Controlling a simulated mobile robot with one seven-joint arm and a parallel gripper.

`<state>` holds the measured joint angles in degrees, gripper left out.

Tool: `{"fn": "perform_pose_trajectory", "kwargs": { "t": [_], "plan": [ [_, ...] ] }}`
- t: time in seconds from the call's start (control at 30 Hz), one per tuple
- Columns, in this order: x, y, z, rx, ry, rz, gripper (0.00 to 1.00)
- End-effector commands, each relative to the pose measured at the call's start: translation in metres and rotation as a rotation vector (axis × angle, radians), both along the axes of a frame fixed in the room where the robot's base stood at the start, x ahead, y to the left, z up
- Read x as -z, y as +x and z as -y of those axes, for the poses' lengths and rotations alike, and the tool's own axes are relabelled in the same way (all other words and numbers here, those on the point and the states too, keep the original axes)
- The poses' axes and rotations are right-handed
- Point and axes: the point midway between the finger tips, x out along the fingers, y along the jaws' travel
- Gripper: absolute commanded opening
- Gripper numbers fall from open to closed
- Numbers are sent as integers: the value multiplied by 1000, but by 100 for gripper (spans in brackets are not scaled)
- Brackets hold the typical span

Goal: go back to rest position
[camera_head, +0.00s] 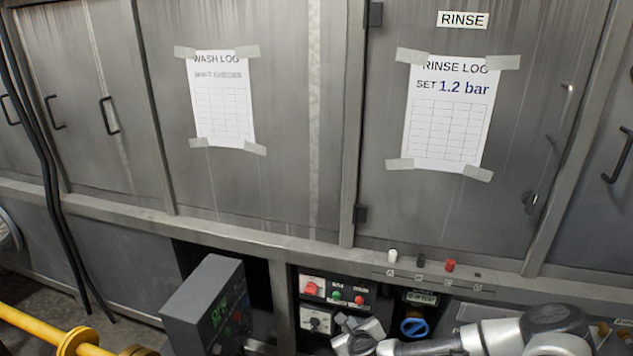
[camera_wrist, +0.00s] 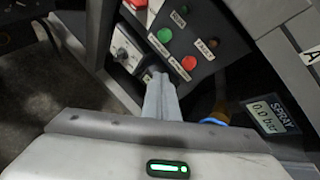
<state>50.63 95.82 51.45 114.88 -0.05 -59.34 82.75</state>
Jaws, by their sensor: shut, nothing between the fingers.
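My gripper (camera_head: 350,328) shows at the bottom of the head view, low in front of the control panel (camera_head: 352,291). In the wrist view my gripper (camera_wrist: 157,78) has its grey fingers together, with nothing seen between them. The fingertips overlap the edge of the panel's lower rotary switch (camera_wrist: 127,50). I cannot tell whether they touch it. A green button (camera_wrist: 165,35) and a red button (camera_wrist: 189,62) are just beyond the fingers. My arm reaches in from the bottom right of the head view.
A dark display box (camera_head: 203,305) juts out left of the panel. A blue valve handle (camera_head: 413,327) is right of my gripper. Small knobs, including a red one (camera_head: 450,265), stand on the ledge above. A yellow pipe (camera_head: 40,325) is at lower left. A gauge (camera_wrist: 271,115) reads 0.0 bar.

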Motion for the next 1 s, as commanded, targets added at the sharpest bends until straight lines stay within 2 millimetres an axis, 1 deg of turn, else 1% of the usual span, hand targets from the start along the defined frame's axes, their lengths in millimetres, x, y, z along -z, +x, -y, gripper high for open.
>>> {"fn": "perform_pose_trajectory", "kwargs": {
  "t": [0.03,0.1,0.23,0.33,0.47,0.57,0.77,0.8,0.87,0.9,0.97,1.0],
  "plan": [
    [-12,3,-5,-92,-67,7,0],
    [-26,3,-16,-248,-173,6,0],
    [-53,-5,-31,-553,-398,-10,0],
    [-77,-15,-34,-765,-571,-29,0],
    [-112,-31,-31,-1011,-791,-62,0],
    [-145,-45,-25,-1176,-951,-93,0],
    [-223,-81,-9,-1445,-1236,-163,0],
    [-240,-90,-7,-1490,-1288,-176,0],
    [-265,-104,-3,-1554,-1357,-194,0],
    [-282,-116,-1,-1594,-1400,-206,0],
    [-307,-133,1,-1649,-1461,-217,0],
    [-323,-146,2,-1683,-1497,-223,0]
  ]
}}
